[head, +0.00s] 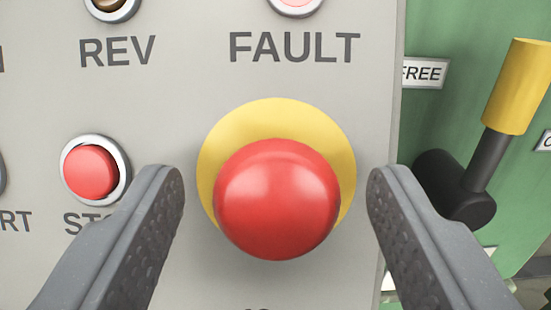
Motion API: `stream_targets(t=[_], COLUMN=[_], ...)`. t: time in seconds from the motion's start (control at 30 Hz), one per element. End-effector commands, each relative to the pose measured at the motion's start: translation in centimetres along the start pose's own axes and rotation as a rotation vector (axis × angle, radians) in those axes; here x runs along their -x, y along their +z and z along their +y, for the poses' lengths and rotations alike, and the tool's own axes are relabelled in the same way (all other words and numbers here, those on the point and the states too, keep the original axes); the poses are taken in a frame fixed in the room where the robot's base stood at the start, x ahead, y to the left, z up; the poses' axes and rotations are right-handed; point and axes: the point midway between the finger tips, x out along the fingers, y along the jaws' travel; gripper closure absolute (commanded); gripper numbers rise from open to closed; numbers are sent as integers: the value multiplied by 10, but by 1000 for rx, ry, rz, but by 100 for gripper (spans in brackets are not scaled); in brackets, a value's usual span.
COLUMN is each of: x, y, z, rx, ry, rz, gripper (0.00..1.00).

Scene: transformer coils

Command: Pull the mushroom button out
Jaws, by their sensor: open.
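The red mushroom button (277,199) stands out from a yellow round plate (262,118) on the grey control panel. It is in the middle of the head view. My gripper (276,185) is open, with one dark finger to the left of the button and one to the right. Clear gaps show between each finger and the red cap, so neither appears to touch it. The cap hides the button's stem and the lower part of the yellow plate.
The FAULT lamp (295,5) and a REV button (112,6) are at the top. A yellow-handled lever (516,87) stands right of the panel edge, by a green surface (455,25).

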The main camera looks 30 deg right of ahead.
Motion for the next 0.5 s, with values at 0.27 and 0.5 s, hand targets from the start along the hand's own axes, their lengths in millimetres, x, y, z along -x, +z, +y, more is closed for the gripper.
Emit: stream_targets(t=[0.27, 0.5], x=[-4, -4], y=[0, 0], z=[1, 0], rx=[0, 0], ry=[0, 0], rz=[-1, -1], gripper=[43, 76])
